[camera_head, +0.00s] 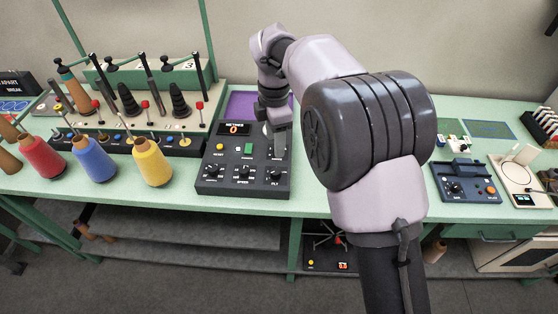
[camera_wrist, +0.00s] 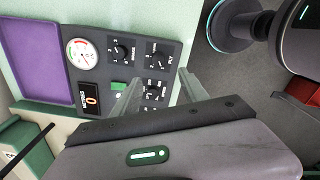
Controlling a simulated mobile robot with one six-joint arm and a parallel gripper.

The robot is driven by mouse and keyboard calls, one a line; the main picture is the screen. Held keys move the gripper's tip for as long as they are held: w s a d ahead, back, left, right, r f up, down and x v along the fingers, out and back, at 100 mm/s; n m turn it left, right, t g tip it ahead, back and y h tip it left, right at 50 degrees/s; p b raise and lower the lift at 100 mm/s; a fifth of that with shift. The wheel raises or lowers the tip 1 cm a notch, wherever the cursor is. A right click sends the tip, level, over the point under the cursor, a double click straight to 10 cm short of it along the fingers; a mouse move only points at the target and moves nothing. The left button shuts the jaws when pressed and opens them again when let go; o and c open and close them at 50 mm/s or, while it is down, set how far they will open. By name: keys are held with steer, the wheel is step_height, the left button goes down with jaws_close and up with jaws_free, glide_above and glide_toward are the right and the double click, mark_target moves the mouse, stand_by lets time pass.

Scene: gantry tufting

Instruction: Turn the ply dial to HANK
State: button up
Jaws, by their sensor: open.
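The ply dial (camera_head: 275,176) is a black knob at the lower right of a dark grey control panel (camera_head: 225,190), with PLY printed under it. It also shows in the wrist view (camera_wrist: 157,58), where the panel appears turned sideways. The lettering around the knob is too small to read, so I cannot tell its setting. My gripper (camera_head: 279,155) is open and empty, pointing down over the panel's right side, just behind the ply dial. In the wrist view its two fingers (camera_wrist: 158,82) lie near the ply and speed dials. It hides part of the panel in the head view.
The speed dial (camera_head: 243,173), another knob (camera_head: 212,171), a green button (camera_head: 248,148) and a red display (camera_head: 234,129) share the panel. Yarn cones, the yellow one (camera_head: 152,163) nearest, stand left. A blue-grey device (camera_head: 463,182) sits right. A purple tray (camera_wrist: 38,55) lies behind.

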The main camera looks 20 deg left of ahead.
mark_target(276, 171)
step_height(276, 171, down, 13)
steer(key=b, duration=0.4)
steer(key=shift+w+r, duration=0.15)
steer(key=shift+r, duration=0.05)
steer(key=shift+r, duration=0.1)
jaws_close()
